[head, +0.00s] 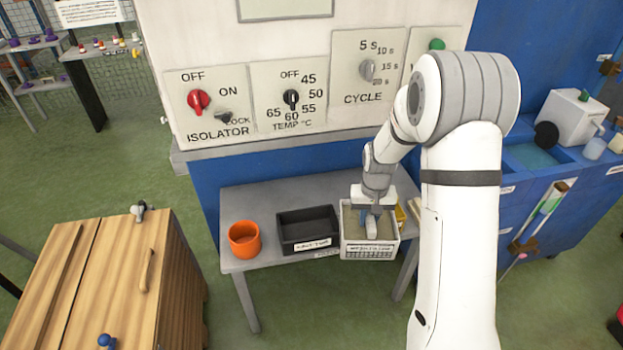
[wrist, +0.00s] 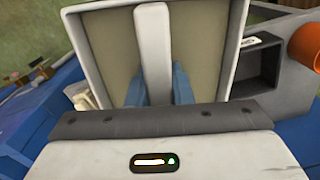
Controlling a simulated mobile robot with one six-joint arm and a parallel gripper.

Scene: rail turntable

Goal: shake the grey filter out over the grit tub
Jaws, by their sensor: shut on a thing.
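My gripper (head: 372,208) points down over a pale tub (head: 347,250) on the grey table. The tub has a sandy-beige inside and a front label too small to read surely; I take it as the grit tub. The blue fingers (wrist: 154,88) are shut on a pale grey, narrow, bar-shaped piece, the filter (wrist: 152,45), also in the head view (head: 371,228). It shows against the inside of the tub (wrist: 79,52). I cannot tell whether it touches the grit. The arm hides part of the tub's back.
A black tray (head: 306,247) stands just left of the tub, with an orange pot (head: 244,240) further left. A yellow item (head: 400,216) lies close on the right. A wooden cabinet (head: 110,265) stands front left.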

